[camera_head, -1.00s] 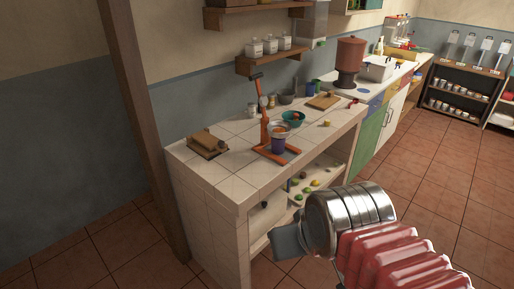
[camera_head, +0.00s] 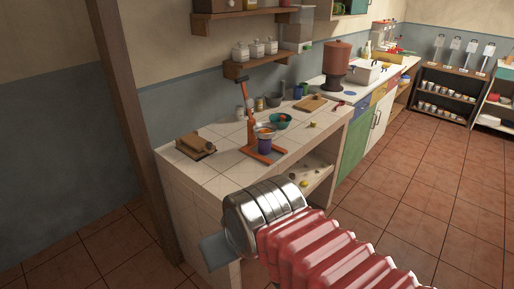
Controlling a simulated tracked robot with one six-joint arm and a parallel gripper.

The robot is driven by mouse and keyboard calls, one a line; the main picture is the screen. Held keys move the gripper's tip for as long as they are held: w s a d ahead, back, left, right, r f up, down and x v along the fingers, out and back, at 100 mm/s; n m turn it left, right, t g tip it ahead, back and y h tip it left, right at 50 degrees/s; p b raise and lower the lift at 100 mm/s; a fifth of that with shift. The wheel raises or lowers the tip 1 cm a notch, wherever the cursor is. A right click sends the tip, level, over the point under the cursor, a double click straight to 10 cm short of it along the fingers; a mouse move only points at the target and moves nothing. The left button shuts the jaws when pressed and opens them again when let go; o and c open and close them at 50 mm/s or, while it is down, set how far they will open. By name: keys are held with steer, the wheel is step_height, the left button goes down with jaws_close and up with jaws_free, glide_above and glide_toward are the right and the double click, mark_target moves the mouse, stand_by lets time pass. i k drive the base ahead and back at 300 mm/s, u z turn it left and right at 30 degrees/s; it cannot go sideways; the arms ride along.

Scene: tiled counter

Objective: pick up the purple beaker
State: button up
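A small dark purple beaker (camera_head: 264,147) stands on the orange base of a hand press (camera_head: 250,130) on the tiled counter. My gripper (camera_head: 215,251) is low in the picture, in front of the counter's front left corner and well apart from the beaker. Only a grey finger shows beyond the metal wrist, so its opening cannot be made out.
The tiled counter (camera_head: 215,181) also bears a brown wooden block (camera_head: 195,146), a teal bowl (camera_head: 281,121), a blue cup (camera_head: 298,92) and a cutting board (camera_head: 310,104). A shelf with white jars (camera_head: 256,49) hangs above. Open tiled floor (camera_head: 400,200) lies to the right.

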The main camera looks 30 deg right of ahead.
mark_target(264, 146)
steer(key=z, duration=0.05)
steer(key=i, duration=1)
steer(key=u, duration=0.05)
